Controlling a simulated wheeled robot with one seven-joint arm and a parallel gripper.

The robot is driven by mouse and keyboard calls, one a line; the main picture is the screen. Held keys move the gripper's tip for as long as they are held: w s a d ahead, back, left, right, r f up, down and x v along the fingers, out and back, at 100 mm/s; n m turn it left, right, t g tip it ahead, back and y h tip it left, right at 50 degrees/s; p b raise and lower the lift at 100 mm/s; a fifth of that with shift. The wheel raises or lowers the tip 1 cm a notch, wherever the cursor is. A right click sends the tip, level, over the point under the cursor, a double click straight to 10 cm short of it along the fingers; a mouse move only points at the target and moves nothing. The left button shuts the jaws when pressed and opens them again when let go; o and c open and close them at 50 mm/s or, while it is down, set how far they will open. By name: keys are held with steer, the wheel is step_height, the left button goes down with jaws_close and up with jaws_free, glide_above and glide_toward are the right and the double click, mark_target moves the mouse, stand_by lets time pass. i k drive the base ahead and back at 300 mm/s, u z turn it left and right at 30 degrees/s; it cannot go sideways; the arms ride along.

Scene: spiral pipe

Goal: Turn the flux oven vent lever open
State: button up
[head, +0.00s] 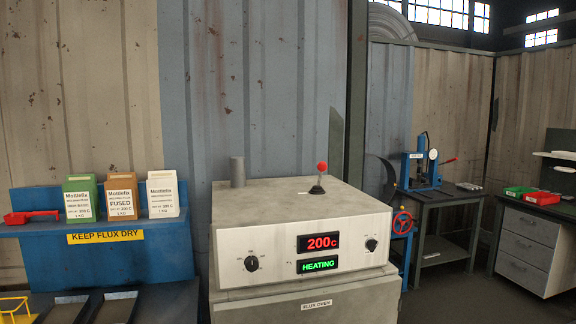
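The flux oven (255,225) is a pale grey metal box in the middle of the head view, on a cabinet labelled FLUX OVEN. Its front shows a red 200c display and a green HEATING display. On its top, right of centre, a short lever (319,179) with a red ball knob stands about upright from a dark base. A grey vent pipe stub (237,171) stands at the top's back left. Two black knobs (251,263) (371,245) are on the front panel. My gripper is not in view.
A blue shelf (150,255) with flux boxes (122,196) and a red scoop (30,217) stands to the left. A bench with a blue press (422,165) and a red handwheel (402,222) are to the right. The space above the oven top is clear.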

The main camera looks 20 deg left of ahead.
mark_target(322, 167)
steer(key=u, duration=0.75)
steer(key=i, duration=0.75)
steer(key=u, duration=0.8)
